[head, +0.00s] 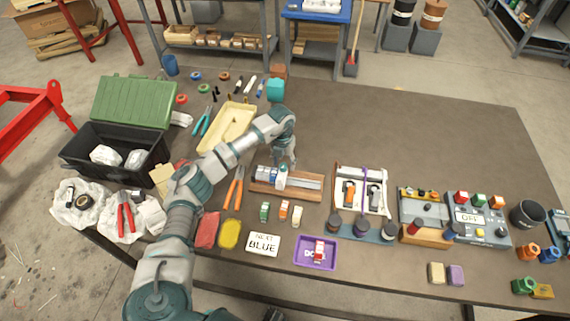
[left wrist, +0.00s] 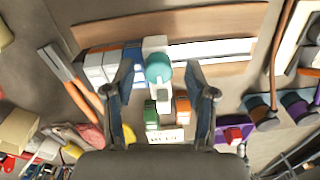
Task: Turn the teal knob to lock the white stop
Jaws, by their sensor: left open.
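The white stop (left wrist: 155,44) sits across a pale rail on a wooden base (left wrist: 215,22), with the round teal knob (left wrist: 158,67) on its near side. White and blue blocks (left wrist: 110,62) stand in a row on the rail, to the left of the stop. In the head view the stop (head: 281,180) is partly hidden under my left gripper (head: 284,163). My left gripper (left wrist: 158,70) is open and empty, and its two fingers show on either side of the knob. I cannot tell how far above the knob they are. My right gripper is not in view.
Green, orange and white blocks (head: 284,210) stand in front of the rail. A "NEXT BLUE" card (head: 263,244) and a purple tray (head: 302,258) holding a red block lie nearer. Orange-handled pliers (head: 233,190) lie left of the rail. The table behind the rail is clear on the right.

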